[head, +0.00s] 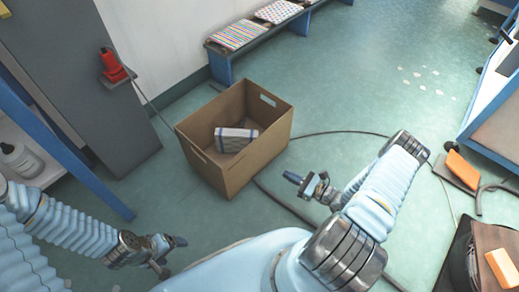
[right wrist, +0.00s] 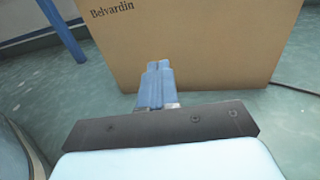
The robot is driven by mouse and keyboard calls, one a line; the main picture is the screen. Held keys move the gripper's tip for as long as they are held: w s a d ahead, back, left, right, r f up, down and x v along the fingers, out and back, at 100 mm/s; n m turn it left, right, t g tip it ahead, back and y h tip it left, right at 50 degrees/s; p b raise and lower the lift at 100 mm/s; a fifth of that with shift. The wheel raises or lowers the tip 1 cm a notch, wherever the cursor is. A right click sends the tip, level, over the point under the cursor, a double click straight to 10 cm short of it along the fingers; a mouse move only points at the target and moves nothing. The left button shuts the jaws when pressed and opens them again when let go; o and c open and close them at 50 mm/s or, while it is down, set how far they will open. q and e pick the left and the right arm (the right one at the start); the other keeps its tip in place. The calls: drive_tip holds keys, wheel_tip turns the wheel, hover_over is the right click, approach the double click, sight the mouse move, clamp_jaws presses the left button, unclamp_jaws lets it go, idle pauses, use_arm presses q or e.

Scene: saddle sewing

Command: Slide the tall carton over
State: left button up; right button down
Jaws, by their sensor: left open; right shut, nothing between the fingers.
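The tall carton (head: 241,172) is an open-topped brown cardboard box on the green floor, with hand holes and a white-and-grey packet (head: 235,138) inside. In the right wrist view its side (right wrist: 195,45), printed "Belvardin", fills the upper part. My right gripper (head: 292,178) is shut and empty, to the right of the carton and pointing at it. In the right wrist view its blue fingers (right wrist: 156,84) are together in front of the carton's side; I cannot tell whether they touch it. My left gripper (head: 174,255) is open and empty, low and left of the carton.
A blue bench (head: 222,66) with patterned cushions stands along the wall behind. A grey cabinet (head: 100,110) and blue post are at left. A dark cable (head: 335,132) runs on the floor. Orange blocks (head: 462,170) lie at right. The floor beyond the carton is mostly clear.

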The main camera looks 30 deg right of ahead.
sight(263, 147)
use_arm(q)
drive_tip(key=shift+w+a+f+b, duration=0.15)
drive_tip(key=shift+w+f+b, duration=0.2)
drive_tip(key=shift+f, duration=0.15)
use_arm(e)
drive_tip(key=shift+m+t+h, duration=0.7)
drive_tip(key=shift+t+h, duration=0.1)
drive_tip(key=shift+h, duration=0.1)
drive_tip(key=w, duration=0.4)
drive_tip(key=w+a, duration=0.1)
drive_tip(key=w, duration=0.8)
drive_tip(key=shift+w+a, duration=0.35)
